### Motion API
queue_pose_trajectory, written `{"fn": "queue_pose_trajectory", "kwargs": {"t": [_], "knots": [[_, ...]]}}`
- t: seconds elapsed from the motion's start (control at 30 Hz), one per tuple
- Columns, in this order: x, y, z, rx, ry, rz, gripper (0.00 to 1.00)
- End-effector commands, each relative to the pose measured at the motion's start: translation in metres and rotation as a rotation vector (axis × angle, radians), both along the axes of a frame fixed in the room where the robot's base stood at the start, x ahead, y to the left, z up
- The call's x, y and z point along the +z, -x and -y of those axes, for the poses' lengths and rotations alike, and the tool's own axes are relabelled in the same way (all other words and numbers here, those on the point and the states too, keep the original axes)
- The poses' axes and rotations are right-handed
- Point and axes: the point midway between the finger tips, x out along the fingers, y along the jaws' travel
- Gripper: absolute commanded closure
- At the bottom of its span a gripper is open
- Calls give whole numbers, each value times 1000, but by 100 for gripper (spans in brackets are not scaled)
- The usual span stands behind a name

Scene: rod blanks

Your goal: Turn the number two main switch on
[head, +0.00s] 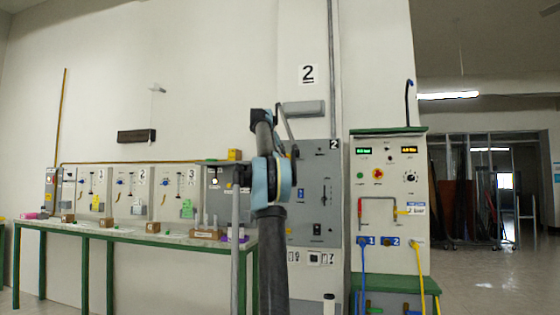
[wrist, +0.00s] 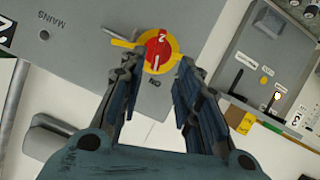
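The main switch (wrist: 160,46) is a red round knob on a yellow plate with a white bar, on a grey panel marked "MAINS" in the wrist view. An "ON" mark lies on the panel below it in the picture. My gripper (wrist: 157,67) is open, with its fingertips on either side just below the knob in the picture. I see no clear contact, and depth is hard to judge. In the head view the grey cabinet (head: 323,190) bears a "2" label; my arm covers its left part, and the switch and gripper cannot be made out there.
A control panel (head: 388,168) with displays, knobs and blue and yellow cables stands right of the cabinet. A long green-framed bench (head: 100,230) with several wall boards stands left. Open floor (head: 500,275) shows at far right.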

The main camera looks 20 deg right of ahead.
Motion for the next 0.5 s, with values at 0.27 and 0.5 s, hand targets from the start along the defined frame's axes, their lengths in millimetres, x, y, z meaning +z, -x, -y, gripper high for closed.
{"fn": "queue_pose_trajectory", "kwargs": {"t": [0.27, 0.5], "knots": [[12, 23, -20, 1, 0, 0, 69], [14, 28, -23, -1, -1, 0, 69]]}}
